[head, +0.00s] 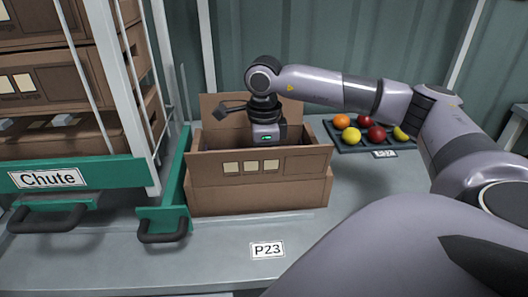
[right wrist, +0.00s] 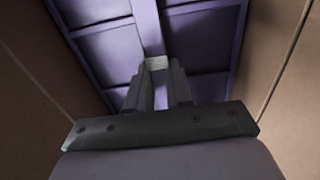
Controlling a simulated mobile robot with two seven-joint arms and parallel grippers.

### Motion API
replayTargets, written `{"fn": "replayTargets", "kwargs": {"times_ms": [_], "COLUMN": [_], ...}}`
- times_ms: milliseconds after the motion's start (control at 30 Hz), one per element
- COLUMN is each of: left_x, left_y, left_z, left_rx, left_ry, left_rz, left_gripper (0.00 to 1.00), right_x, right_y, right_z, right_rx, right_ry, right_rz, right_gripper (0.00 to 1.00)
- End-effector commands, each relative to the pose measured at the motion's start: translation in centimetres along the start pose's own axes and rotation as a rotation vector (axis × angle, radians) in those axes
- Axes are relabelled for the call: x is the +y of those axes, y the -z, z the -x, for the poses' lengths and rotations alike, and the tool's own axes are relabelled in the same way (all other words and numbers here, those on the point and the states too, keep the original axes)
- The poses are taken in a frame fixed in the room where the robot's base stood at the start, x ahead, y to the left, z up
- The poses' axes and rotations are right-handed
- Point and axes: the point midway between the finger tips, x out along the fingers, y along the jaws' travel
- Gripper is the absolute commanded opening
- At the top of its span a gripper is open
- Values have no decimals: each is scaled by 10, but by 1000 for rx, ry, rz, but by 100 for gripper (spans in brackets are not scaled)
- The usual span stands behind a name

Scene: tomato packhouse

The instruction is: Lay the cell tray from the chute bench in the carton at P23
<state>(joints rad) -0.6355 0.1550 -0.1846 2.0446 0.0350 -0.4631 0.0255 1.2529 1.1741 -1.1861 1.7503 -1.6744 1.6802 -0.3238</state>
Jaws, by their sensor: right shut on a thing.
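The brown open carton (head: 260,190) stands on the grey bench behind the P23 label (head: 267,250). Its back flap is up and three pale squares mark its front. My right gripper (head: 268,133) reaches down into the carton; its fingers are hidden there in the head view. In the right wrist view, the right gripper (right wrist: 156,66) is shut on a divider of the purple cell tray (right wrist: 200,52). The tray lies between the brown carton walls; its cells look empty. Whether it touches the carton floor I cannot tell. My left gripper is not in view.
A rack with a green Chute sign (head: 48,179) and stacked brown cartons (head: 60,75) stands close at the left. A dark tray (head: 350,149) of red, yellow and orange fruit is at the back right. The bench front around P23 is clear.

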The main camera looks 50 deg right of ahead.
Motion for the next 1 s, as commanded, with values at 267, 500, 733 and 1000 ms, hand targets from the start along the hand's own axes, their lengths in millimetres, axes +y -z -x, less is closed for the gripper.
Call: {"fn": "replayTargets", "kwargs": {"times_ms": [267, 500, 733, 1000], "left_x": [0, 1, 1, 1], "left_y": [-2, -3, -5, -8], "left_z": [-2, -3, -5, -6], "left_rx": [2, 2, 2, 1], "left_ry": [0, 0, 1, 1], "left_rz": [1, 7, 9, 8], "left_gripper": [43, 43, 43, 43], "right_x": [0, 0, 0, 0], "right_y": [0, 0, 0, 0], "right_z": [-4, -7, -10, -14], "right_rx": [0, 0, -1, -1], "right_ry": [0, 0, 0, 1], "right_rz": [0, 0, 0, 0], "right_gripper": [0, 0, 0, 0]}}
